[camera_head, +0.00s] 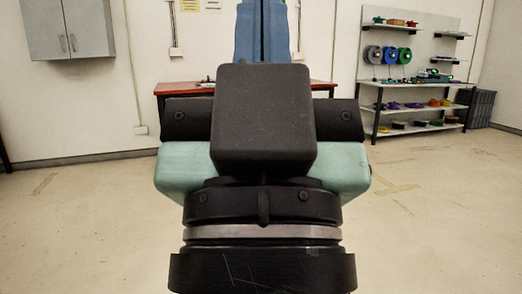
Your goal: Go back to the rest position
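My gripper (262,30) fills the middle of the head view, seen from behind. Its black and teal body stands in front of me, with a black box on it. Two blue parts that look like its fingers rise side by side above the box, with a thin dark line between them. Their tips run out of the top of the picture, so their opening and anything between them cannot be made out. No phone can be made out.
A red-topped table (178,89) stands behind my gripper, its middle hidden. A shelf unit (400,85) with spools and small coloured items stands at right, a dark crate (480,108) beside it. A grey cabinet (66,28) hangs at left. The visible floor is clear on both sides.

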